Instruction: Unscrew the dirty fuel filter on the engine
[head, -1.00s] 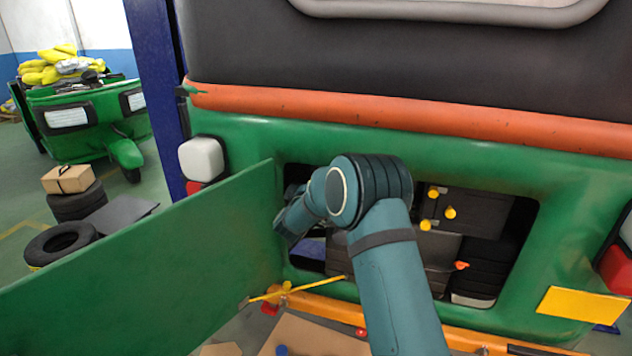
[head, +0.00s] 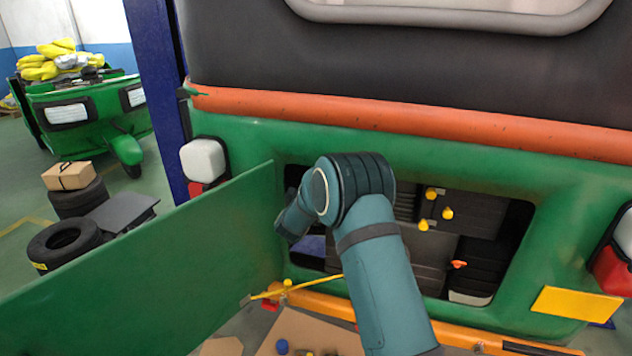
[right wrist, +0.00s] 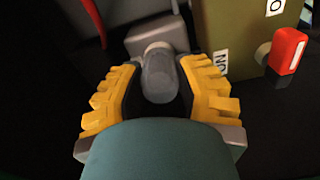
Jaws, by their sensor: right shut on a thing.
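The engine bay (head: 455,245) is an opening in the green rear of the rickshaw. My right arm reaches into its left part in the head view, and hides its own gripper and the filter there. In the right wrist view the dirty fuel filter (right wrist: 159,76) is a dull grey, rounded cylinder below a grey mount (right wrist: 155,40). My right gripper (right wrist: 160,85), with yellow ribbed fingers, is shut on the filter, one finger on each side. My left gripper is not in view.
The green hatch door (head: 150,275) stands open at the left. A yellow rod (head: 300,287) crosses the bay's lower left. In the wrist view an olive box (right wrist: 238,35) and a red part (right wrist: 288,50) sit close at the right. A cardboard sheet (head: 310,335) lies below.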

